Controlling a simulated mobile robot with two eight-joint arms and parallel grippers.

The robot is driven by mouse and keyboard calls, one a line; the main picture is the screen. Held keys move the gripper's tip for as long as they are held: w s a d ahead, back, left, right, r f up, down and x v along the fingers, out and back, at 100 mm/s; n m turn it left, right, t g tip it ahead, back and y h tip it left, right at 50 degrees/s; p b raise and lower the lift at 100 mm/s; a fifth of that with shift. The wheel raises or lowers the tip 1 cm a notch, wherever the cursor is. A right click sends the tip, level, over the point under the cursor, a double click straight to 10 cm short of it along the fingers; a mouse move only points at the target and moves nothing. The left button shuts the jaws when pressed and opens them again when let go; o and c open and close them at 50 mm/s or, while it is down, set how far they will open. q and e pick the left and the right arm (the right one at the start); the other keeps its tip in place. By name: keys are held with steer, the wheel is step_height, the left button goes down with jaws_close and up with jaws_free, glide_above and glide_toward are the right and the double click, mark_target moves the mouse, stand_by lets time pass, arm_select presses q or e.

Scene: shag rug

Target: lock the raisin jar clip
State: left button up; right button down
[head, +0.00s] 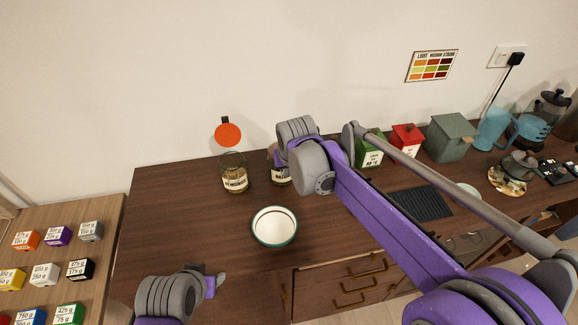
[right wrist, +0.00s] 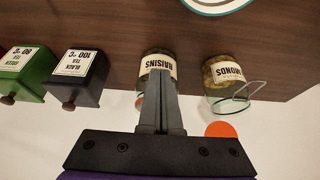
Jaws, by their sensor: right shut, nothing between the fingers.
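The raisin jar (right wrist: 157,64) shows in the right wrist view with its RAISINS label facing the bowl; its upper part and clip are hidden behind my fingers. In the head view the jar (head: 280,181) is partly covered by my right wrist. My right gripper (right wrist: 161,76) is shut and empty, its fingertips overlapping the jar in the picture; I cannot tell if they touch it. In the head view its fingers (head: 278,160) are mostly hidden by the arm. My left gripper (head: 214,282) is low at the front left, away from the jar; its opening is unclear.
A white bowl (head: 274,226) sits in front. Green (head: 370,148) and red (head: 406,138) canisters stand to the right. Bare counter lies left of the bowl.

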arm_select(q)
steer(key=shift+f, duration=0.15)
arm_select(e)
steer(key=shift+f, duration=0.15)
